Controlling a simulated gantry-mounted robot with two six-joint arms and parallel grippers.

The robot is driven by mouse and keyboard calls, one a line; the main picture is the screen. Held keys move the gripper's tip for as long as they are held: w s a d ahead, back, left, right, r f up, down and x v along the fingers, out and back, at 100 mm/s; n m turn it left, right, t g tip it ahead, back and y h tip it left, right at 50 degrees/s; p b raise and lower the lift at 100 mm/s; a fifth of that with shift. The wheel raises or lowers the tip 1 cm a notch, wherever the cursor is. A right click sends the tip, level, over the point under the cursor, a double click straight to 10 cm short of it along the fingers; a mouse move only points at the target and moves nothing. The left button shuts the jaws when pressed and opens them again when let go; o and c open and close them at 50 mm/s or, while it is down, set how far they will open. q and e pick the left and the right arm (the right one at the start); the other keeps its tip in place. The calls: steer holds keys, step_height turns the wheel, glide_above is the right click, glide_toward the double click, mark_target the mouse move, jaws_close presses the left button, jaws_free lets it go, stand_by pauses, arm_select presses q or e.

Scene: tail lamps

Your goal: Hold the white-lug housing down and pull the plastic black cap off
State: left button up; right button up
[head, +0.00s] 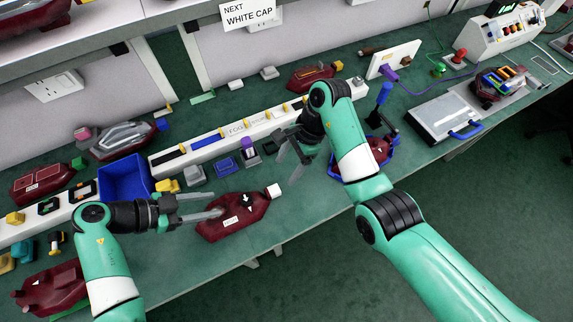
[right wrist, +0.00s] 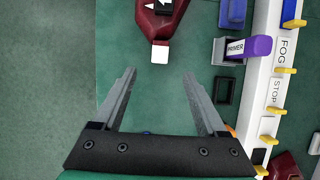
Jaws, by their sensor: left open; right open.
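The dark red housing (head: 225,224) with a white lug (head: 273,190) lies near the table's front edge. In the right wrist view the white lug (right wrist: 160,53) shows at the top, with part of the housing (right wrist: 150,22). A black piece with a white arrow (head: 247,200) sits on the housing beside the lug; it looks like the black cap. My left gripper (head: 214,203) is open, its fingers over the housing's left end; contact is unclear. My right gripper (head: 286,171) is open and empty, behind and right of the lug. In its wrist view the fingers (right wrist: 160,74) point toward the lug.
A white rail (head: 200,147) with labelled slots runs behind, with small blocks and a purple-topped PRIMER piece (right wrist: 258,48) before it. A blue bin (head: 125,180) stands left. Another red housing (head: 378,150) sits in a blue holder right. A sign (head: 249,12) reads "NEXT WHITE CAP".

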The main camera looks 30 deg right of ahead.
mark_target(273, 190)
steer(key=x, duration=1.1)
steer(key=shift+a+f, duration=0.25)
jaws_close()
steer(key=c, duration=0.6)
jaws_free()
jaws_close()
